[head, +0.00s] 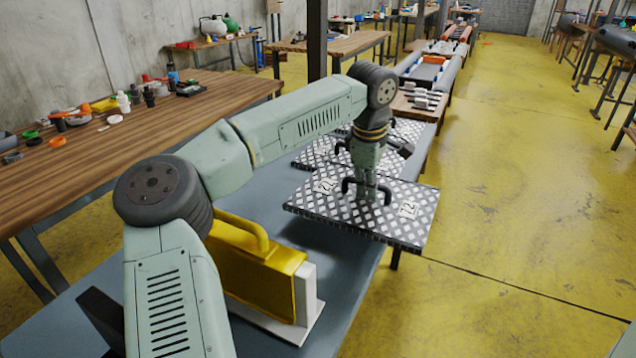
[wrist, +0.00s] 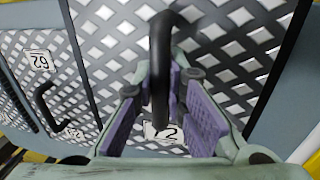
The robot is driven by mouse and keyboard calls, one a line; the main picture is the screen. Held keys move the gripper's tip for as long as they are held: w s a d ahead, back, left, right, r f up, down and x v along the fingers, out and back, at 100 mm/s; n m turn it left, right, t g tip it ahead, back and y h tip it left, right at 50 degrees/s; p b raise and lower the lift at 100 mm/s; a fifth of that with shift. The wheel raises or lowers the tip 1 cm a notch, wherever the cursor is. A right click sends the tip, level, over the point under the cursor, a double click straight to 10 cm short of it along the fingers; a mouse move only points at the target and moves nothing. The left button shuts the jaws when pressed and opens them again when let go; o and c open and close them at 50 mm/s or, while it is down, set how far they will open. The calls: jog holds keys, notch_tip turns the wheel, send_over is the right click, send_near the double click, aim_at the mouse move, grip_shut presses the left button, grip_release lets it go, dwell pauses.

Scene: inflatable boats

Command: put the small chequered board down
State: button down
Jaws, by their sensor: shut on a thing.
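The small chequered board (head: 330,206) is a grey-black plate with pale diamonds, number tags and a dark handle. My gripper (head: 367,188) is above its middle, with its jaws shut on the handle. In the wrist view the dark handle (wrist: 160,65) stands between the purple-lined fingers of my gripper (wrist: 160,88). The board looks roughly level and raised, with a shadow on the blue-grey table (head: 345,275) below. Its right part reaches past the table's right edge. The gripper hides part of the tag below it in the wrist view.
A second chequered board (head: 312,155) with a handle lies just behind; it also shows in the wrist view (wrist: 75,105). A yellow case (head: 250,278) in a white stand (head: 308,300) is near front. A wooden bench (head: 190,118) with small items is left. Yellow floor (head: 520,200) is open right.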

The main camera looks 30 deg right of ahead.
aim_at(313, 193)
jog(key=w+a, duration=0.2)
jog(key=w+a+p, duration=0.1)
jog(key=w+a, duration=0.2)
jog(key=w+a+p, duration=0.1)
jog(key=w+a, duration=0.1)
jog(key=a, duration=0.1)
jog(key=shift+w+a+f, duration=0.1)
jog(key=shift+w+f, duration=0.3)
jog(key=shift+w+a+p, duration=0.35)
jog(key=shift+a+p, duration=0.05)
jog(key=shift+s+a+p+x, duration=0.15)
jog(key=shift+p+x, duration=0.1)
jog(key=shift+x, duration=0.65)
jog(key=shift+s+a+p+x, duration=0.15)
jog(key=shift+p+x, duration=0.1)
jog(key=shift+x, duration=0.65)
jog(key=shift+d+f, duration=0.1)
jog(key=shift+f, duration=0.15)
jog(key=c, duration=1.6)
grip_release()
jog(key=shift+c, duration=0.2)
jog(key=b+v, duration=0.2)
jog(key=v, duration=1)
